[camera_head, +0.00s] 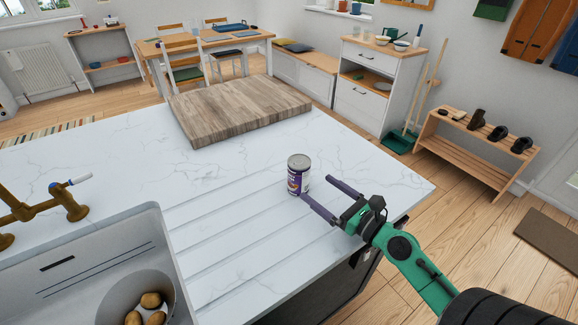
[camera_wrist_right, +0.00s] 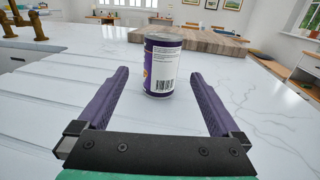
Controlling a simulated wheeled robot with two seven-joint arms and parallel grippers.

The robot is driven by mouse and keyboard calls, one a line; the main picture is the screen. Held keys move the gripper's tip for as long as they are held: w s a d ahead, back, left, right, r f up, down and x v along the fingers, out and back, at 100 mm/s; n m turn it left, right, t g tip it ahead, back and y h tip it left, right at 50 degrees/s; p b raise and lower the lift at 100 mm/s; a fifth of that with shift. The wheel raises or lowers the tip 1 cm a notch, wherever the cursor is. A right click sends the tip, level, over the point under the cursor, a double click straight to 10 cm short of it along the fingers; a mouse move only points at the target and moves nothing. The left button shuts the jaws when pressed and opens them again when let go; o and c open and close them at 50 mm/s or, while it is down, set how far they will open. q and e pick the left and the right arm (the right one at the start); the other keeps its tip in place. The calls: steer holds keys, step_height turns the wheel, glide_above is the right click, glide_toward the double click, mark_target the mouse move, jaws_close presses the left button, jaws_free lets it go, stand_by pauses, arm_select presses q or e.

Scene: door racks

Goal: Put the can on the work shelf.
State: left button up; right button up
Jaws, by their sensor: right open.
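The can (camera_head: 298,175) is purple and white with a metal top. It stands upright on the white marble counter, on the ridged draining area's right side. My right gripper (camera_head: 317,190) is open, with its two purple fingers reaching toward the can from the right front. In the right wrist view, the can (camera_wrist_right: 162,66) stands ahead, centred between the open fingers, with its barcode label facing me. I cannot tell whether its near side is between the fingertips. Which piece is the work shelf is not clear. My left gripper is not in view.
A wooden board (camera_head: 240,108) lies behind the can. A sink (camera_head: 60,250) with a bowl of potatoes (camera_head: 135,295) is at the left front. Beyond the counter are a white cabinet (camera_head: 365,95), a low wooden rack (camera_head: 470,150) and a shelf unit (camera_head: 100,50). Wooden floor lies between.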

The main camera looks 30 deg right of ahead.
mark_target(307, 175)
steer(key=w+p, duration=0.2)
steer(key=w, duration=0.1)
steer(key=w+a+r, duration=0.1)
steer(key=shift+w+a+r+p, duration=0.1)
steer(key=shift+w+p, duration=0.25)
steer(key=shift+p, duration=0.05)
steer(key=p+x, duration=0.1)
steer(key=x, duration=0.5)
steer(key=shift+w+p, duration=0.25)
steer(key=shift+p, duration=0.15)
steer(key=shift+w+a+f, duration=0.15)
steer(key=shift+w+f, duration=0.15)
steer(key=shift+f, duration=0.05)
steer(key=shift+s, duration=0.1)
steer(key=c, duration=1.5)
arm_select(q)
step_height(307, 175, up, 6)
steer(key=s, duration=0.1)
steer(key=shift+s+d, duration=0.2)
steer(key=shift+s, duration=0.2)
arm_select(e)
steer(key=shift+r, duration=0.1)
jaws_close()
